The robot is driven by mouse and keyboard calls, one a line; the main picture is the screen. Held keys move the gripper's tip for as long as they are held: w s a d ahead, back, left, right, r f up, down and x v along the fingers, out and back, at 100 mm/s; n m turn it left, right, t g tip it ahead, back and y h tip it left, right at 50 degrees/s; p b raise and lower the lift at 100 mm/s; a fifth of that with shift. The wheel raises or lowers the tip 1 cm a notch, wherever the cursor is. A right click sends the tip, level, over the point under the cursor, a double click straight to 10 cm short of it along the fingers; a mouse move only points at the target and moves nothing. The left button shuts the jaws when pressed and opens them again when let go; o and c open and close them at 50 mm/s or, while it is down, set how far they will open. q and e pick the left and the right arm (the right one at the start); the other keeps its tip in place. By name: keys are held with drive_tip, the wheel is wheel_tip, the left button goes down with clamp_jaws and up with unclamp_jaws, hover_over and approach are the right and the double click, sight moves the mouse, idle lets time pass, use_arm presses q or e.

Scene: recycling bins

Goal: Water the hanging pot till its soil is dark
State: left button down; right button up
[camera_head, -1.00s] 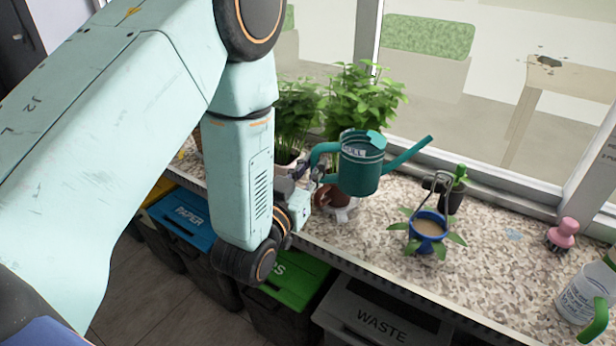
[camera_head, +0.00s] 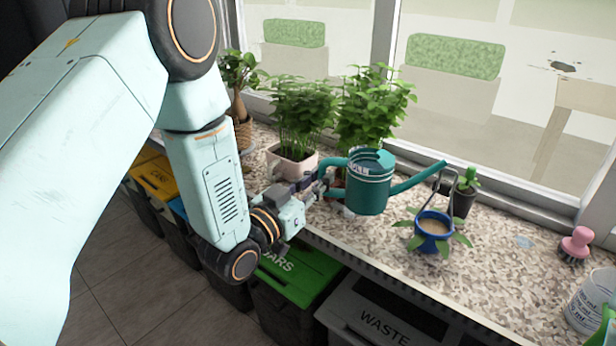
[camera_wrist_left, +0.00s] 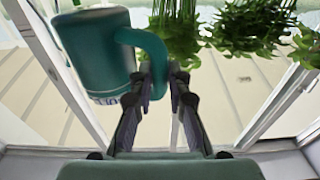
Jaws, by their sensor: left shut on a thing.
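A teal watering can (camera_head: 367,190) is held upright in the air, its long spout (camera_head: 420,178) pointing right and slightly up. My left gripper (camera_head: 318,187) is shut on its handle (camera_head: 330,166). In the left wrist view the can (camera_wrist_left: 95,50) is at the upper left, and the fingers (camera_wrist_left: 160,80) close on its handle (camera_wrist_left: 150,42). The blue hanging pot (camera_head: 433,243) has a grey hanger and leaves around it. Its soil (camera_head: 433,226) looks pale brown. The spout tip appears above the pot, close to the hanger. No water shows. My right gripper is not in view.
Potted plants (camera_head: 300,115) stand behind and left of the can on the speckled counter (camera_head: 500,270). A small dark pot (camera_head: 463,200) is behind the blue one. A pink-topped object (camera_head: 577,243) and a measuring jug (camera_head: 590,300) are at right. Bins (camera_head: 295,275) line the front below.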

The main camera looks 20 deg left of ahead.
use_arm(q)
wheel_tip(320, 180, down, 3)
drive_tip(key=b, duration=0.2)
drive_tip(key=shift+w+f+b, duration=0.15)
drive_tip(key=shift+f+b, duration=0.05)
drive_tip(key=shift+b, duration=0.1)
idle(0.6)
